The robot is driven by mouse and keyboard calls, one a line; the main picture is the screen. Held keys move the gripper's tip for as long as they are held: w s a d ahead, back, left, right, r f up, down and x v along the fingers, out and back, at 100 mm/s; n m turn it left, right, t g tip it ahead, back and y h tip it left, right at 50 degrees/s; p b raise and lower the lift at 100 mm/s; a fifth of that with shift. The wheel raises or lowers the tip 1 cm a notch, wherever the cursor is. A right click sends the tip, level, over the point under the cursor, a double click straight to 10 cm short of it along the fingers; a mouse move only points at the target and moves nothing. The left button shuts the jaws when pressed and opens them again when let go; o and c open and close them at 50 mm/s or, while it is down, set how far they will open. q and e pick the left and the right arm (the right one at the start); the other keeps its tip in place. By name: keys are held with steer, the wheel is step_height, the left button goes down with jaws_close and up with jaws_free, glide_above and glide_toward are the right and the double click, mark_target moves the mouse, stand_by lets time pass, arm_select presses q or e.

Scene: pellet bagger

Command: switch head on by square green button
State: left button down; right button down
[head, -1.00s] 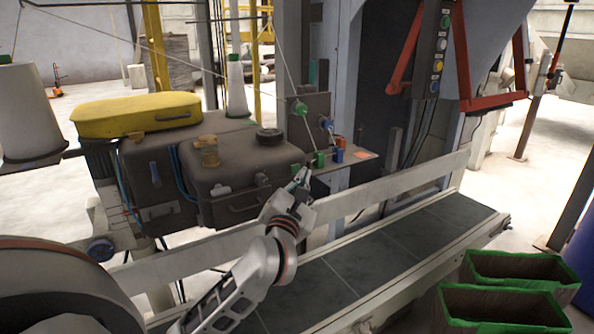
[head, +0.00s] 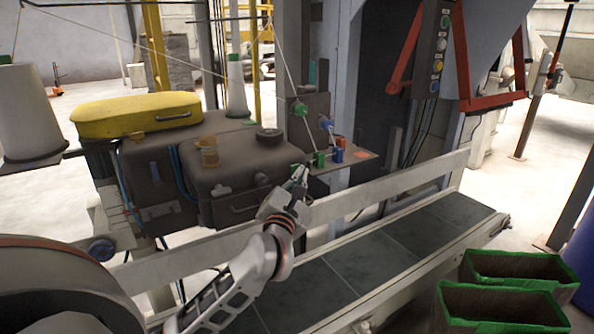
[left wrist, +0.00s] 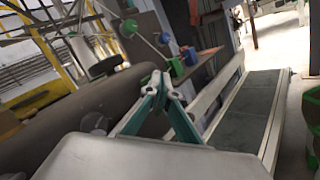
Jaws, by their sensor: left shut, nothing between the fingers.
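The small square green block (head: 319,160), which looks like the button, sits at the left of a thin plate beside the brown sewing head (head: 228,180). It also shows in the left wrist view (left wrist: 176,68), just beyond the fingertips. My left gripper (head: 299,172) is shut and empty, with its tips close to the head's right side, a little left of and below the green block. In the left wrist view its fingertips (left wrist: 160,76) meet. A gap appears between tips and block; contact cannot be told. My right gripper is not in view.
A blue block (head: 338,156) and a red block (head: 340,142) stand beside the green one. A round green guide (head: 300,109) is above. The conveyor belt (head: 370,250) below is bare. A column panel (head: 439,50) carries several round buttons. Green-rimmed bags (head: 505,308) stand at right.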

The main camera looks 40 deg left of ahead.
arm_select(q)
steer(key=shift+w+a, duration=0.15)
steer(key=shift+a, duration=0.2)
stand_by(0.4)
steer(key=shift+s+d+p, duration=0.35)
steer(key=shift+d+p, duration=0.1)
steer(key=shift+d, duration=0.45)
steer(key=s+d+p, duration=0.1)
steer(key=s+d, duration=0.1)
steer(key=d, duration=0.3)
steer(key=shift+s+d, duration=0.15)
steer(key=shift+d, duration=0.15)
stand_by(0.5)
